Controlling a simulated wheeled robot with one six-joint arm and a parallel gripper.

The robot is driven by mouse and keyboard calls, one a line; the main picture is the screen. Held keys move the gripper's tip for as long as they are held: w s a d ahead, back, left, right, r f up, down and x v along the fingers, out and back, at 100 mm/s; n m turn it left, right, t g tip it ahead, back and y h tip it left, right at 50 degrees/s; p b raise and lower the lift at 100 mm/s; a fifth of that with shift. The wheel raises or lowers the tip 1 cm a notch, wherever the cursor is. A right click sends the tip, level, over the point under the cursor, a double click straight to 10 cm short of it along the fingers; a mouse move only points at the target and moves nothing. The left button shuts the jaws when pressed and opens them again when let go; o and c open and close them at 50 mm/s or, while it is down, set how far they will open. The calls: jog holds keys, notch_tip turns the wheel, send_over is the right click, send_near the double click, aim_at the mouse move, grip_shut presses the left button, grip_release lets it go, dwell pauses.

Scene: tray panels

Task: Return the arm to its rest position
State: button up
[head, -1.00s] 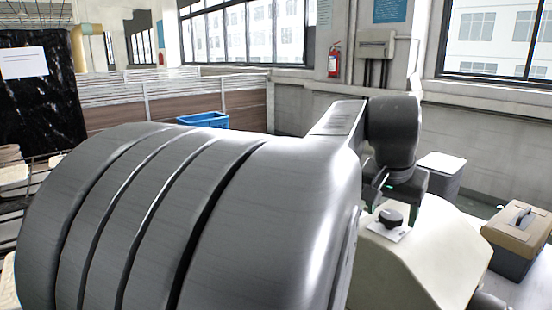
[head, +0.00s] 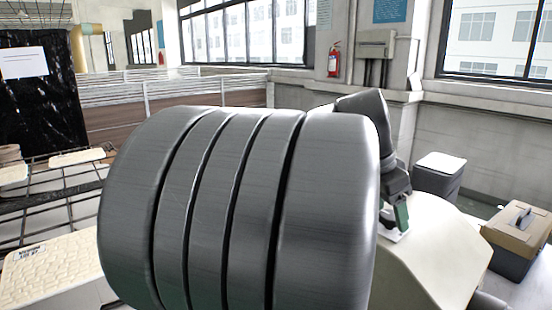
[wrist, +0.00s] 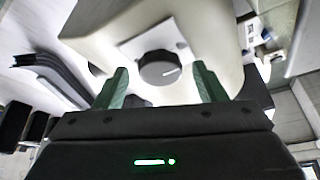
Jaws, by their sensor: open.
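My gripper (wrist: 160,88) shows in the wrist view with its two green fingers apart and nothing between them. Beyond the fingertips is a black round knob (wrist: 158,68) on a white plate, on a cream-coloured machine housing. The knob looks apart from the fingers. In the head view my gripper (head: 398,215) is at the right, partly hidden behind my own arm, pointing down over the cream housing (head: 435,250). My large grey arm link fills the middle of the head view. The knob is hidden there.
A wire rack (head: 60,195) with cream textured panels stands at the left, and a labelled panel (head: 55,265) lies below it. A grey bin (head: 438,178) and a tan-and-grey toolbox (head: 518,240) stand at the right. A fire extinguisher (head: 334,60) hangs on the back wall.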

jog(key=m, duration=0.1)
jog(key=m+g, duration=0.1)
jog(key=m, duration=0.1)
jog(key=m+g, duration=0.1)
jog(key=shift+w+m, duration=0.25)
jog(key=shift+m, duration=0.15)
jog(key=shift+r+p, duration=0.1)
jog(key=shift+p, duration=0.2)
